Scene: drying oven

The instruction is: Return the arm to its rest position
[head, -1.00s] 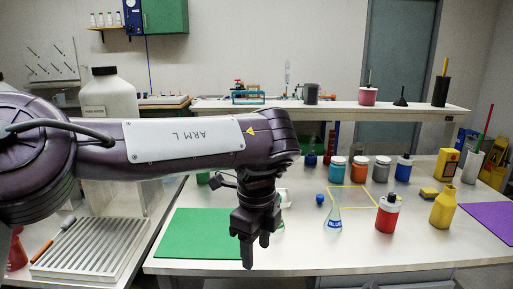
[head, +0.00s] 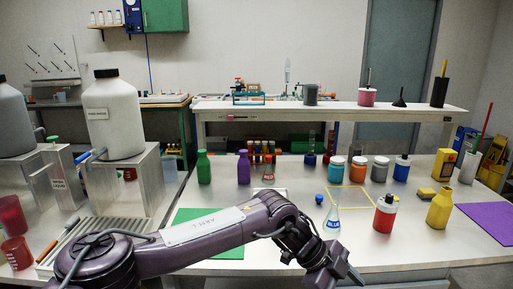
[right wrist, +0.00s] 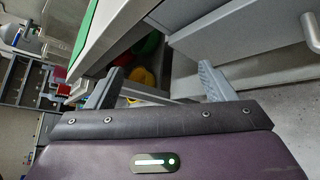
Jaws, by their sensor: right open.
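My left arm (head: 190,250), dark purple with a white label plate, reaches in from the lower left of the head view and lies low across the front of the bench. My left gripper (head: 345,277) hangs at the bottom of the head view, at the bench's front edge. It is blurred and angled, so I cannot tell its jaws. In the right wrist view my right gripper (right wrist: 160,82) has its two grey fingers wide apart with nothing between them. My right gripper is not in the head view.
The white bench (head: 400,235) carries a green mat (head: 228,252), a blue-labelled flask (head: 333,222), a red bottle (head: 384,214) and a yellow bottle (head: 439,208). In the right wrist view, grey drawers (right wrist: 245,45) stand close to the fingers.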

